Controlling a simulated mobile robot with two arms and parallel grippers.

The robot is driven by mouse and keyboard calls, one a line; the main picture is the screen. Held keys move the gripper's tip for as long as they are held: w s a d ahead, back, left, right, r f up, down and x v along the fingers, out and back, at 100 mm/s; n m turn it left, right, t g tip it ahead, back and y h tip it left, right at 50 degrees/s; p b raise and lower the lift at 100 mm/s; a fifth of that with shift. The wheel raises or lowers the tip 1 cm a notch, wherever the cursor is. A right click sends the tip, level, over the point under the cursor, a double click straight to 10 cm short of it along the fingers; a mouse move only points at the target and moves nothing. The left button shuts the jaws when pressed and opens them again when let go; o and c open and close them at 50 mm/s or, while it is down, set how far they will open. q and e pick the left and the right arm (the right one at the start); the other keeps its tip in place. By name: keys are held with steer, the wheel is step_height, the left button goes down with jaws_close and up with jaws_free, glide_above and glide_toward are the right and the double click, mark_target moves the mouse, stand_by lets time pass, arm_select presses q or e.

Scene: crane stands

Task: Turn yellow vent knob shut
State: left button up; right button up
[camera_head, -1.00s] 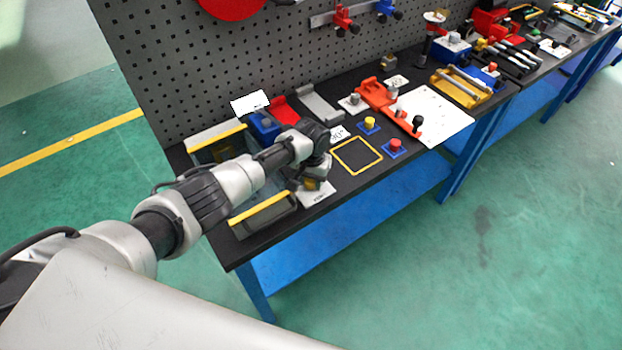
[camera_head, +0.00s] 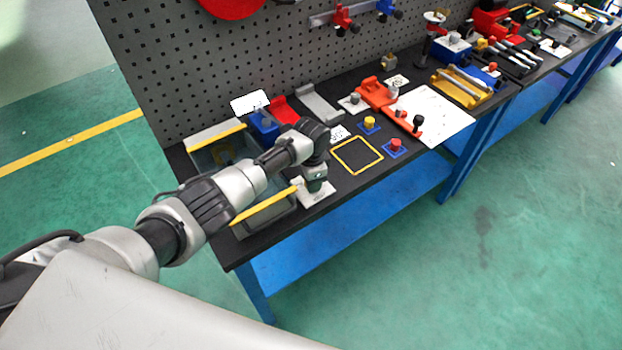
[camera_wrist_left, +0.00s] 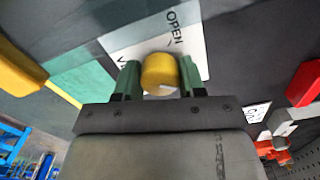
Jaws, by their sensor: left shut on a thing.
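The yellow vent knob (camera_wrist_left: 159,73) sits on a white plate (camera_wrist_left: 193,42) with "OPEN" printed on it. My left gripper (camera_wrist_left: 158,82) has its two green fingers on either side of the knob and is shut on it. A pale line shows on the knob's near face. In the head view my left gripper (camera_head: 315,178) points down at the white plate (camera_head: 318,192) near the front edge of the bench, and it hides the knob there. My right gripper is in neither view.
A grey bin with yellow edges (camera_head: 262,207) stands just left of the plate. A yellow square outline (camera_head: 357,155), a yellow button (camera_head: 369,122) and a red button (camera_head: 395,145) are to the right. A pegboard (camera_head: 220,60) rises behind the bench.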

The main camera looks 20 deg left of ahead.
arm_select(q)
steer(key=shift+m, duration=0.6)
steer(key=o, duration=0.9)
steer(key=shift+r, duration=0.1)
step_height(320, 180, up, 11)
steer(key=shift+f+b, duration=0.15)
steer(key=shift+b, duration=0.35)
